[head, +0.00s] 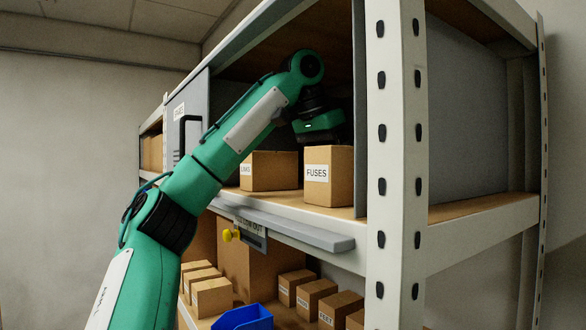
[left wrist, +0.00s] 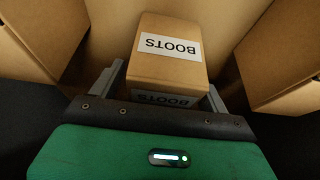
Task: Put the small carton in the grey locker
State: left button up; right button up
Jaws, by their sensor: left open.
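In the left wrist view a small brown carton (left wrist: 163,68) labelled BOOTS stands between the two fingers of my open left gripper (left wrist: 165,90). The fingers are on either side of it; contact cannot be told. In the head view my left gripper's green body (head: 318,125) is inside the upper shelf bay, behind the FUSES carton (head: 329,190). Its fingers and the BOOTS carton are hidden there. A grey panel (head: 188,115) with a black handle and a label stands at the bay's left side; whether it is the grey locker's door is unclear. My right gripper is out of view.
Another labelled carton (head: 270,172) stands left of the FUSES one; larger cartons flank the BOOTS carton in the wrist view. A white post (head: 397,120) bounds the bay on the right. A grey ledge (head: 290,228) juts out below. Lower shelf: several cartons, a blue bin (head: 243,318).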

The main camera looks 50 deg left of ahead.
pick_arm(q)
jog(key=shift+s+a+b, duration=0.15)
jog(key=shift+s+b, duration=0.05)
jog(key=shift+s, duration=1.6)
jog(key=shift+s+a+b, duration=0.2)
jog(key=shift+s+b, duration=0.05)
jog(key=shift+s, duration=1.6)
jog(key=shift+s+a+b, duration=0.15)
jog(key=shift+s+b, duration=0.05)
jog(key=shift+s, duration=1.6)
